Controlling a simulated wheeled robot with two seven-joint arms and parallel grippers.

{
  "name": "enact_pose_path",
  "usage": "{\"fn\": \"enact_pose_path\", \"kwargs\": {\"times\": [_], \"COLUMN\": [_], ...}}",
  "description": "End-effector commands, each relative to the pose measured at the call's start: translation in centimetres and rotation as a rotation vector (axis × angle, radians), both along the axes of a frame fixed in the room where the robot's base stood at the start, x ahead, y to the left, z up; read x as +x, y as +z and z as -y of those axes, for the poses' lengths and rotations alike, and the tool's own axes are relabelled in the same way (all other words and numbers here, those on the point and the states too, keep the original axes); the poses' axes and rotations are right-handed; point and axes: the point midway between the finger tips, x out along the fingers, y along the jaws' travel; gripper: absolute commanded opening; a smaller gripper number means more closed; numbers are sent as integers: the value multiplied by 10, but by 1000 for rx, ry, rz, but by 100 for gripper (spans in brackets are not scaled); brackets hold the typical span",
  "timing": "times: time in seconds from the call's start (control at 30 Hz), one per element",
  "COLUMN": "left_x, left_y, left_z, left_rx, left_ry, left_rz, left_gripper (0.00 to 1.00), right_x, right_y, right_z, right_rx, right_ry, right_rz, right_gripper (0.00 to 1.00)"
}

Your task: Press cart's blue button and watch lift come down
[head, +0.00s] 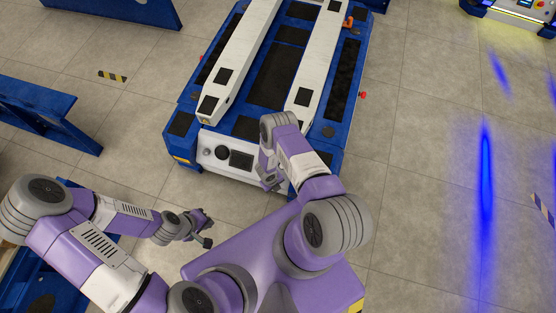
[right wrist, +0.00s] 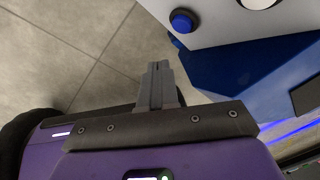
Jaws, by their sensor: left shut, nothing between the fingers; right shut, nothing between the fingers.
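The blue cart (head: 182,123) stands ahead of me, with two long white lift beams (head: 238,58) along its top. Its white front panel (head: 212,141) has a round black knob and a dark screen; my right arm covers its right part. In the right wrist view, the blue button (right wrist: 182,22) sits on a white panel, beyond and slightly right of my right gripper's tips. My right gripper (right wrist: 159,68) is shut and empty, apart from the button. It is low before the panel in the head view (head: 271,186). My left gripper (head: 208,229) is shut and empty, left of my base.
A blue rack (head: 45,115) stands at the left, and another blue structure (head: 120,10) at the top left. A second machine (head: 515,15) with yellow light is at the top right. The tiled floor (head: 410,150) right of the cart is clear, with blue light streaks.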

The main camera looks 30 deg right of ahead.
Motion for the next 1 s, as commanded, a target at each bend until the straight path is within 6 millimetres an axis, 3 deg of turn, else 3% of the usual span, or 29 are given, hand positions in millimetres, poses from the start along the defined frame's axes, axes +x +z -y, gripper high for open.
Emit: {"fn": "enact_pose_path", "kwargs": {"times": [0.33,1.0], "left_x": [0,0], "left_y": [-1,-1], "left_z": [0,0], "left_rx": [0,0], "left_ry": [0,0], "left_rz": [0,0], "left_gripper": [0,0], "right_x": [12,13], "right_y": [-17,-18], "right_z": [15,16], "right_rx": [1,1], "right_ry": [0,0], "right_rz": [-1,-1], "right_gripper": [0,0]}}
